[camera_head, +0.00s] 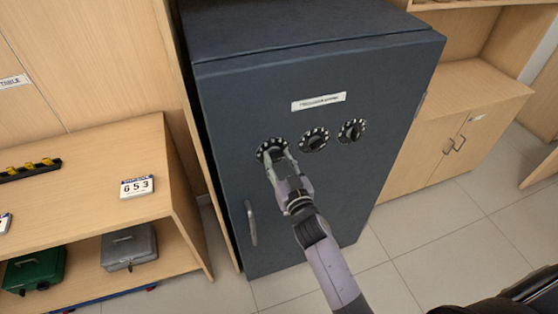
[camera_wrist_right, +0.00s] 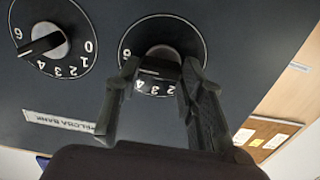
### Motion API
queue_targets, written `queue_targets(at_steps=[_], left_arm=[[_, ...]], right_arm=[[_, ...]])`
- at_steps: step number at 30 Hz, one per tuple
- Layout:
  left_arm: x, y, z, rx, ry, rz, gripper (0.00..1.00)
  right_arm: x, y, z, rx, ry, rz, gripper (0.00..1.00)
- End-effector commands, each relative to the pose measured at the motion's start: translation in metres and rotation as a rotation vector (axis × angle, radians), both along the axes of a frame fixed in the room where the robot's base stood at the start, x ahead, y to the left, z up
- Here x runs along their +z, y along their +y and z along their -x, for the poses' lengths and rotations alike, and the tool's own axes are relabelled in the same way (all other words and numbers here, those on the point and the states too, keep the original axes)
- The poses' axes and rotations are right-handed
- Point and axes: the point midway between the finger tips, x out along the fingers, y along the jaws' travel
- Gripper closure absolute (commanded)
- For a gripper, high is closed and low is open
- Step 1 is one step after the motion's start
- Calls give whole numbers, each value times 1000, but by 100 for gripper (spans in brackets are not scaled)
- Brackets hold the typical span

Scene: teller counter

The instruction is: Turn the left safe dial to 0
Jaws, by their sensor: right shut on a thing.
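The left safe dial (camera_head: 264,147) is black with white marks, at the left of a row of three on the dark safe's front (camera_head: 350,190). My right gripper (camera_head: 277,160) is at this dial, its fingers around the knob. In the right wrist view, the gripper (camera_wrist_right: 158,75) is shut on the dial's dark knob (camera_wrist_right: 160,55). The numbers 2, 3 and 4 show below the knob; the fingers and knob hide other numbers, and I cannot read the setting. My left gripper is not in view.
The middle dial (camera_head: 314,140) and right dial (camera_head: 351,130) sit beside it. A door handle (camera_head: 251,223) is below left. Tiled floor (camera_head: 440,235) is clear at right.

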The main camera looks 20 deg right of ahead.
Motion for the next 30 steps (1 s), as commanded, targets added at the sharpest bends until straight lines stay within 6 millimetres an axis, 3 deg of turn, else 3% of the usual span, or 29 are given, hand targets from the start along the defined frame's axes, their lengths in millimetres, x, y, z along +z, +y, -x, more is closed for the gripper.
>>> queue_targets(at_steps=[4,14,30], left_arm=[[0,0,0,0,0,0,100],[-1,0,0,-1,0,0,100],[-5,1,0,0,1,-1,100]], right_arm=[[0,0,0,1,0,0,91],[0,0,0,1,-2,51,91],[0,2,0,1,-16,481,91]])
